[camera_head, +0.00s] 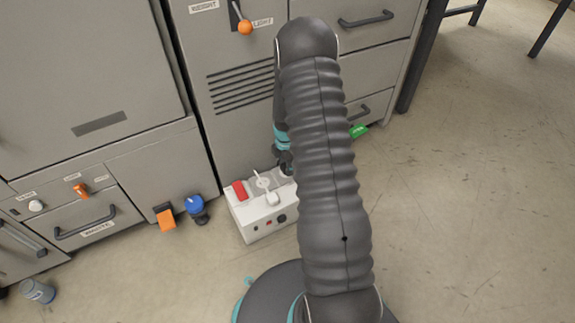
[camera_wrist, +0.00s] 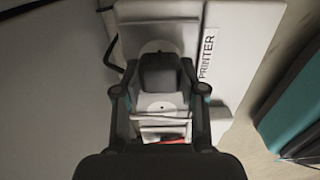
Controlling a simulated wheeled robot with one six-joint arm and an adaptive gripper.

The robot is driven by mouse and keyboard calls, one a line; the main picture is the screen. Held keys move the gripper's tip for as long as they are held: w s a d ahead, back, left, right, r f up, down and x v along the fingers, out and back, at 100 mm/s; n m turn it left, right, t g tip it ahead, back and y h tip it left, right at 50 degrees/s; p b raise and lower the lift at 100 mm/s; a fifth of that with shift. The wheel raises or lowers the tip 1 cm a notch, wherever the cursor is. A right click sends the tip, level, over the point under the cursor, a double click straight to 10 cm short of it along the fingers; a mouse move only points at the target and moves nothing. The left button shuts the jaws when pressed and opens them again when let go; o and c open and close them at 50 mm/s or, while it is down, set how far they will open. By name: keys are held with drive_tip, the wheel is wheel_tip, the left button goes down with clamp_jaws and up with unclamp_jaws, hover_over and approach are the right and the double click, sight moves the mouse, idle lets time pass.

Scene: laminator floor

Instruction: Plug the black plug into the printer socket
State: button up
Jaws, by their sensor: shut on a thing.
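The white power box (camera_head: 255,218) stands on the floor against the grey cabinet, with a red switch, a white plug and round sockets on its top. My gripper (camera_wrist: 160,90) is shut on the black plug (camera_wrist: 160,70), low over the box. The PRINTER label (camera_wrist: 208,52) is just right of the plug in the wrist view. One round white socket (camera_wrist: 161,106) shows below the plug, and another round plate (camera_wrist: 156,46) is partly hidden behind it. I cannot tell whether the plug is seated. In the head view my arm hides the plug and most of my gripper.
Grey cabinets (camera_head: 150,165) stand close behind the box. A blue-topped container (camera_head: 195,207) and an orange block (camera_head: 166,217) are left of it. A green thing (camera_head: 358,131) lies behind my arm. A dark cable (camera_wrist: 108,52) runs left of the plug.

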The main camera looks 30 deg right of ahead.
drive_tip(key=shift+f+b, duration=0.3)
drive_tip(key=shift+f, duration=0.2)
drive_tip(key=o, duration=1.2)
wheel_tip(320, 180, up, 12)
